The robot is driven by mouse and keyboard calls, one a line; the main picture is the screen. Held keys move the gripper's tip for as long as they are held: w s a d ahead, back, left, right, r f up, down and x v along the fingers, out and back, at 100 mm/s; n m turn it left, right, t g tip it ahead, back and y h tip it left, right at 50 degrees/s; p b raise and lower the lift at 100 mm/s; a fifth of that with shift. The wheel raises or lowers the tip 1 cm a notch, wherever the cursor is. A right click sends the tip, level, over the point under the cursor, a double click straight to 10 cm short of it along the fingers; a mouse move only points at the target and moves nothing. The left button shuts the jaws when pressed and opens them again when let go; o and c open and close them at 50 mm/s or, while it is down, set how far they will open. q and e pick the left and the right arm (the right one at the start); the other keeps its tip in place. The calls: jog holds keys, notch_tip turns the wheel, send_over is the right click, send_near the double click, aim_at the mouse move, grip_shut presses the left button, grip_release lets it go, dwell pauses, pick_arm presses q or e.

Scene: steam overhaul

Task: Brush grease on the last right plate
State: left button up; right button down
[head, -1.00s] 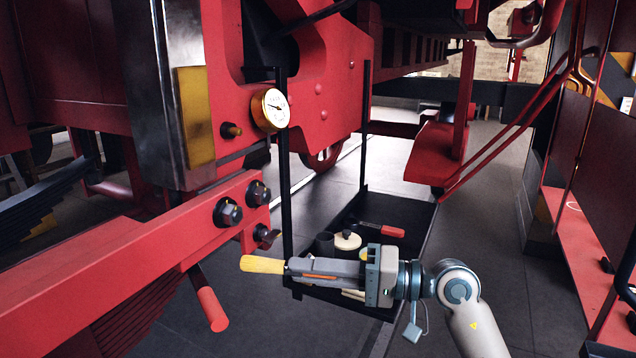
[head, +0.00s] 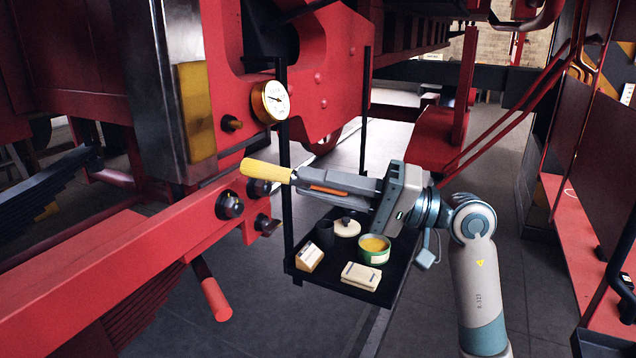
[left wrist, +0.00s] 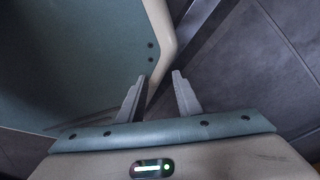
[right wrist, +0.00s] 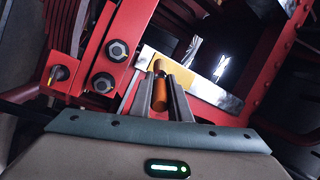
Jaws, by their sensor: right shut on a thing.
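My right gripper (head: 295,180) is shut on a brush, whose orange handle (right wrist: 160,95) lies between the fingers in the right wrist view. The brush's pale yellow end (head: 267,171) sticks out to the left, in front of the red beam's bolts in the head view. A yellow plate (head: 196,112) is on the upright steel block, above and left of the brush and apart from it in the picture. An open green tin (head: 373,250) with yellow contents stands on the black tray below the gripper. My left gripper (left wrist: 158,88) is open and empty, in the left wrist view only.
The black tray (head: 330,285) also holds a dark cup (head: 325,235), a white lid (head: 347,228), a small block (head: 309,258) and a pale pad (head: 361,276). A brass gauge (head: 270,101) and the red beam (head: 150,235) are close to the brush.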

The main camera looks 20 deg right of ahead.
aim_at(289, 176)
pick_arm(q)
jog(key=shift+s, duration=0.15)
